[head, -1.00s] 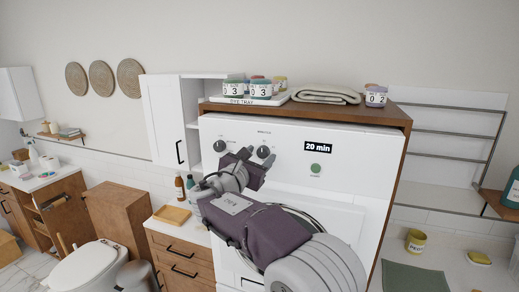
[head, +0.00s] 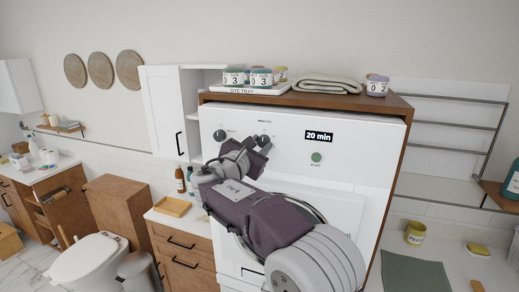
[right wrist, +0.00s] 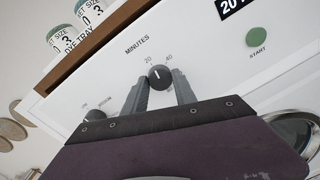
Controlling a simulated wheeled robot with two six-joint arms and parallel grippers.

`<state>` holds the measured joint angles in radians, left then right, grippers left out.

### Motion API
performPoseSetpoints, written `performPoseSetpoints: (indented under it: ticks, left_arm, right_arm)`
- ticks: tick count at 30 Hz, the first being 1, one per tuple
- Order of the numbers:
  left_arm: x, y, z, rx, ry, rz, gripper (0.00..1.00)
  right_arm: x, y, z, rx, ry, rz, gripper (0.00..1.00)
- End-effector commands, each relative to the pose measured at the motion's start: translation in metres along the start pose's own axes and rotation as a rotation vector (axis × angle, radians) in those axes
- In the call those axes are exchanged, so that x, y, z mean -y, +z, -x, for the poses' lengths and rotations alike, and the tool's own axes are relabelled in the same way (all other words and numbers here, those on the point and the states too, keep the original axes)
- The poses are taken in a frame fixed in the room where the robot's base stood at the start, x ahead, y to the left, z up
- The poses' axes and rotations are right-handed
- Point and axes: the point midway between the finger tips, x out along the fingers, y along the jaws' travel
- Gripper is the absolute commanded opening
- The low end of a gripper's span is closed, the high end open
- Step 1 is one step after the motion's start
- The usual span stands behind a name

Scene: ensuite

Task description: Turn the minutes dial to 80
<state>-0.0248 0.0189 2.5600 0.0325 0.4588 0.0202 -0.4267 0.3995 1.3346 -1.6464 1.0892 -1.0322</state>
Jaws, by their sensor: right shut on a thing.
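The black minutes dial (right wrist: 160,78) is on the white machine's front panel, under the word MINUTES, with 20 and 40 printed above it. Its white mark points up toward these numbers; the exact reading is hard to tell. My right gripper (right wrist: 160,92) has one finger on each side of the dial and is shut on it. In the head view this gripper (head: 262,146) partly covers the dial. The black display (head: 319,136) reads 20 min. My left gripper is not in view.
A second dark dial (head: 220,135) is left of the minutes dial. A green start button (head: 316,158) sits under the display. Dye jars in a white tray (head: 250,89), a folded towel (head: 327,85) and another jar (head: 377,86) stand on the wooden top.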

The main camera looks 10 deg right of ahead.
Motion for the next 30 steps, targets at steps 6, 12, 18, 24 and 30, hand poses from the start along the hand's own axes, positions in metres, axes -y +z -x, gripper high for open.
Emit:
performPoseSetpoints:
  ticks: [6, 12, 18, 24, 30]
  left_arm:
    - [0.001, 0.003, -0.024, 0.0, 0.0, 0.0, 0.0]
    - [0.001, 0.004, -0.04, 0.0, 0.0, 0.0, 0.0]
    - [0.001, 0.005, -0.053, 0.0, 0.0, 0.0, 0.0]
    - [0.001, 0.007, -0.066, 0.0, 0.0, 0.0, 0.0]
    - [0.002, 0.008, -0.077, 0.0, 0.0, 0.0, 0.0]
  right_arm:
    - [0.002, -0.003, 0.0, -0.009, -0.002, -0.189, 0.0]
    - [0.002, -0.003, 0.0, -0.021, -0.005, -0.379, 0.0]
    - [0.001, -0.002, 0.0, -0.034, -0.007, -0.569, 0.0]
    - [0.001, -0.001, 0.0, -0.046, -0.009, -0.759, 0.0]
    - [0.002, 0.0, 0.0, -0.057, -0.012, -0.949, 0.0]
